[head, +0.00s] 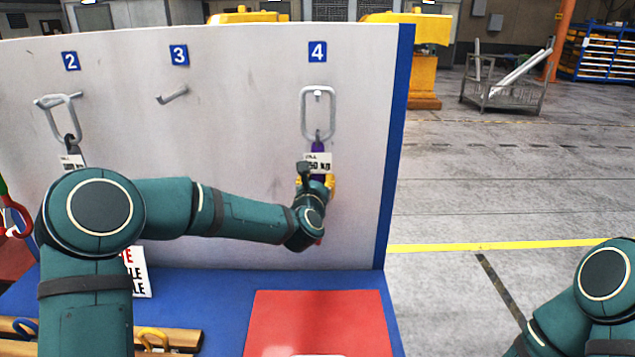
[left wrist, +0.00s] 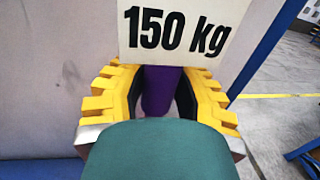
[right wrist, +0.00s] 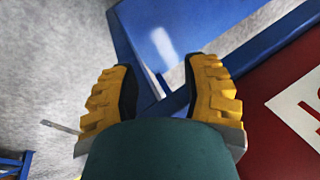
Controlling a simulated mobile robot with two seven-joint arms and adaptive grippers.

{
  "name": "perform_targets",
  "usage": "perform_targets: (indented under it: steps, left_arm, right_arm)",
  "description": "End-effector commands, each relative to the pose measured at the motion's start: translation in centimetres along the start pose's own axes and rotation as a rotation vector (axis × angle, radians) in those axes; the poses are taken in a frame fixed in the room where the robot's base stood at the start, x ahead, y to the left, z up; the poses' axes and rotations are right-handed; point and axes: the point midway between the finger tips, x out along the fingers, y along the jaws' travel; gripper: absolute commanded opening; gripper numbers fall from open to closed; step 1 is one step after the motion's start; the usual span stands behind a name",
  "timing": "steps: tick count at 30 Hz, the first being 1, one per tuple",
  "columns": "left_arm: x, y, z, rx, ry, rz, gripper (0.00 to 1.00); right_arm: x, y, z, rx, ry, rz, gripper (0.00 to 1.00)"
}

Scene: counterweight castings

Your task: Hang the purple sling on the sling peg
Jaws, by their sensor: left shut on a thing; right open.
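The purple sling (head: 318,147) hangs upright in front of the white board under the number 4, with a white tag reading 150 kg (left wrist: 180,32). Its grey metal ring (head: 303,112) surrounds the tip of peg 4 (head: 317,94) in the head view; I cannot tell whether it bears on the peg. My left gripper (head: 317,183) is shut on the purple strap (left wrist: 160,90) below the tag. My right gripper (right wrist: 165,78) is open and empty, seen in the right wrist view; in the head view only its arm shows, at lower right.
Peg 3 (head: 173,96) is bare. Another ring (head: 62,122) with a tagged sling hangs at peg 2. A red panel (head: 320,315) lies on the blue bench (head: 220,290). Wooden pieces (head: 180,338) lie at lower left. Open floor is right of the board.

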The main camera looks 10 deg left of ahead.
Motion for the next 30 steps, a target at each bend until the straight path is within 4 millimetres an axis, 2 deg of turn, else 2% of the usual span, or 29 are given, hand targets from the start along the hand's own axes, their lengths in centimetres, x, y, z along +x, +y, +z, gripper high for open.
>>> perform_targets:
  steps: [11,12,14,24,30]
  left_arm:
    - [0.0,0.0,0.3,0.0,-0.007,0.001,0.0]
    - [0.0,0.0,0.3,0.0,-0.007,0.001,0.44]
    - [0.0,0.0,0.3,0.0,-0.006,0.001,0.63]
    - [-0.2,0.1,-0.2,0.0,0.005,0.0,0.63]
    - [-2.2,0.1,-0.1,0.001,0.002,0.0,0.63]
  right_arm:
    - [0.0,0.0,0.0,0.0,0.0,0.0,0.47]
    - [0.0,0.0,0.0,0.0,0.0,0.0,0.47]
    - [0.0,0.0,0.0,0.0,0.0,0.0,0.47]
    - [0.0,0.0,0.0,0.0,0.0,0.0,0.47]
    - [0.0,0.0,0.0,0.0,0.0,0.0,0.47]
